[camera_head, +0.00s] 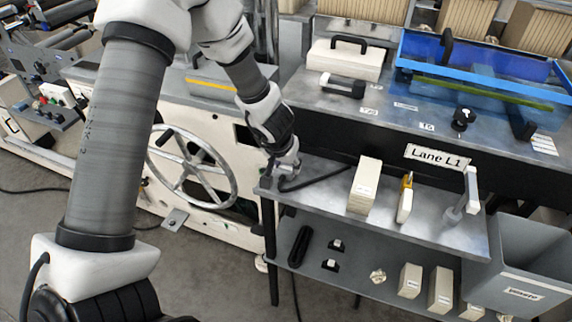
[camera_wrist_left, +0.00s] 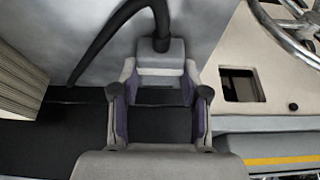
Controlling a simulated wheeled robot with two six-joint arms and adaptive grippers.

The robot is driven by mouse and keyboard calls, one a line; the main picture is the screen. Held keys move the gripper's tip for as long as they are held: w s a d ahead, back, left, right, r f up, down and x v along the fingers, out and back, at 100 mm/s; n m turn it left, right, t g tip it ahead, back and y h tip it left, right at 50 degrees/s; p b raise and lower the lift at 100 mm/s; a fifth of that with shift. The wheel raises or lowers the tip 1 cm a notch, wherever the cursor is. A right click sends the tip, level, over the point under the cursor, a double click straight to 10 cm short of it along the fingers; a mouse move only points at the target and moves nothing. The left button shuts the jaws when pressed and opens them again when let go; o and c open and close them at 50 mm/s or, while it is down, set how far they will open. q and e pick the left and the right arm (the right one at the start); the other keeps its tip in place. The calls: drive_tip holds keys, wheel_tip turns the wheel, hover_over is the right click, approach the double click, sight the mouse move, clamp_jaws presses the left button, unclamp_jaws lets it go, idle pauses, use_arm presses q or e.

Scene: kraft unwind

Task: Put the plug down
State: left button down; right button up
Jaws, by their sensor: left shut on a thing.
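My left gripper (camera_head: 287,162) is at the left end of the grey shelf (camera_head: 320,180) under the Lane L1 sign. In the left wrist view the gripper (camera_wrist_left: 160,88) is shut on the plug (camera_wrist_left: 162,52), a grey block between its fingers. A black cable (camera_wrist_left: 107,40) leaves the plug's far end and curves away. In the head view the cable (camera_head: 318,181) runs right along the shelf, while the plug is mostly hidden by the gripper. I cannot tell whether the plug touches the shelf. My right gripper is not in view.
A handwheel (camera_head: 192,172) is on the machine at left. A grey waste bin (camera_head: 525,262) is at right. A lower shelf holds small parts.

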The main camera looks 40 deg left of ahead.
use_arm(q)
drive_tip(key=c, duration=0.7)
unclamp_jaws()
drive_tip(key=shift+f, duration=0.1)
drive_tip(key=shift+o, duration=0.6)
drive_tip(key=shift+w, duration=0.1)
drive_tip(key=shift+r+p, duration=0.35)
drive_tip(key=shift+r, duration=0.1)
drive_tip(key=p+v, duration=0.6)
drive_tip(key=v, duration=0.5)
drive_tip(key=s+d+f+m+g+y, duration=0.1)
drive_tip(key=s+f, duration=0.5)
drive_tip(key=f, duration=0.3)
drive_tip(key=s+d+f+m+g, duration=0.1)
drive_tip(key=s+f+g, duration=0.1)
drive_tip(key=s+f, duration=0.55)
drive_tip(key=s+d+f+g+h, duration=0.1)
drive_tip(key=s+d+f+h, duration=0.1)
drive_tip(key=s+d+f, duration=0.4)
drive_tip(key=s+f, duration=0.2)
drive_tip(key=s, duration=0.2)
drive_tip(key=shift+s, duration=0.2)
